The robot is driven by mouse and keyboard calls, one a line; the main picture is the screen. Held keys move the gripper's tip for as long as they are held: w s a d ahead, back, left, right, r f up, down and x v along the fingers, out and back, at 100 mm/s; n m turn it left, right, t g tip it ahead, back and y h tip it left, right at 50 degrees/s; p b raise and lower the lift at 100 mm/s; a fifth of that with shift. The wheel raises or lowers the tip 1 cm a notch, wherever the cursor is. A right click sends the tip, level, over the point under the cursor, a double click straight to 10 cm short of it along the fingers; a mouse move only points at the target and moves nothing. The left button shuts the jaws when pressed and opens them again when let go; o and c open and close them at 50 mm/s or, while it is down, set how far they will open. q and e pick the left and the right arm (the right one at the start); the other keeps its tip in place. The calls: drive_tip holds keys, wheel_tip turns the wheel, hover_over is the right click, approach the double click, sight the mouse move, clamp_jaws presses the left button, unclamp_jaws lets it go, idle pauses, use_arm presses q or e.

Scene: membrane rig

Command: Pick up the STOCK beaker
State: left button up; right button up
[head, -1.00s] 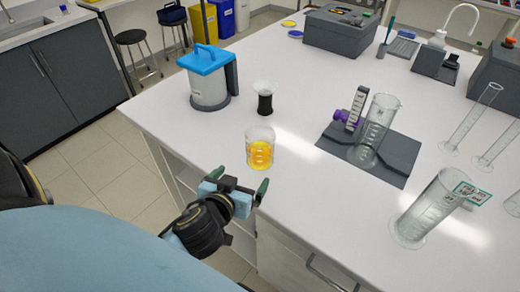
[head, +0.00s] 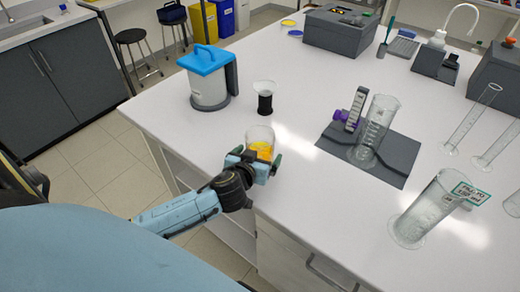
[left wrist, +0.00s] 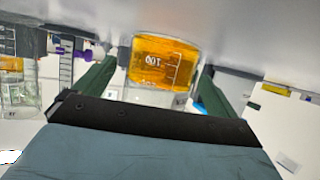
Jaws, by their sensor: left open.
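A clear glass beaker (head: 259,136) with yellow-orange liquid stands near the bench's front-left edge; no STOCK label is readable on it. My left gripper (head: 256,163) is open at its near side and hides its lower part. In the left wrist view the beaker (left wrist: 165,65) shows its white graduation marks between the two dark green fingers (left wrist: 155,85), with a gap visible on either side. I cannot tell from the head view how far the fingers reach around it. My right gripper is not in view.
A small vessel with dark contents (head: 265,103) stands behind the beaker. A blue-lidded container (head: 209,88) is behind-left. To the right are a grey mat (head: 398,160) with a glass cylinder (head: 375,128), and a large measuring cylinder (head: 425,210). Bench between is clear.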

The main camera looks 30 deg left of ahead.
use_arm(q)
drive_tip(key=shift+w+f, duration=0.1)
drive_tip(key=shift+w, duration=0.2)
drive_tip(key=shift+c, duration=0.3)
drive_tip(key=c, duration=1.2)
drive_tip(key=shift+a+r, duration=0.1)
drive_tip(key=shift+r, duration=0.15)
